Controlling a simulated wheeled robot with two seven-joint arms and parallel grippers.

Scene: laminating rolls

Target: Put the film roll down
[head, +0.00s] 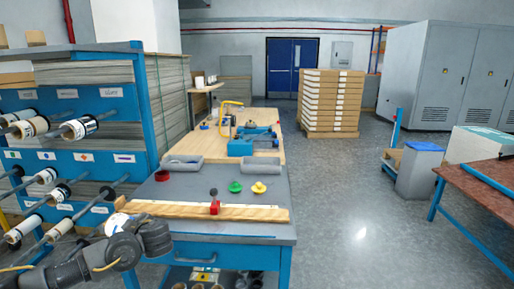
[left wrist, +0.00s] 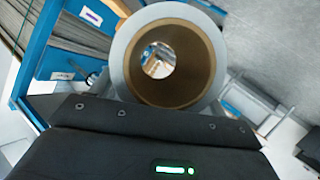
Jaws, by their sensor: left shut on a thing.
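The film roll (left wrist: 128,52) fills the middle of the left wrist view, seen end-on, with a pale grey-white outer layer around a brown hollow core. My left gripper (left wrist: 165,118) is shut on it; its dark body covers the lower part of that view and hides the fingertips and the roll's lower edge. In the head view my left arm comes in at the lower left, with its dark wrist beside the rack and the workbench's near left corner. A small white patch shows by the wrist there; I cannot tell whether it is the roll. My right gripper is out of view.
A blue rack (head: 120,105) at left carries several rolls on protruding rods. The grey-topped workbench (head: 165,188) holds a wooden bar (head: 255,214) with a red clamp, grey trays (head: 248,168), a green knob (head: 235,187) and a yellow knob (head: 259,187).

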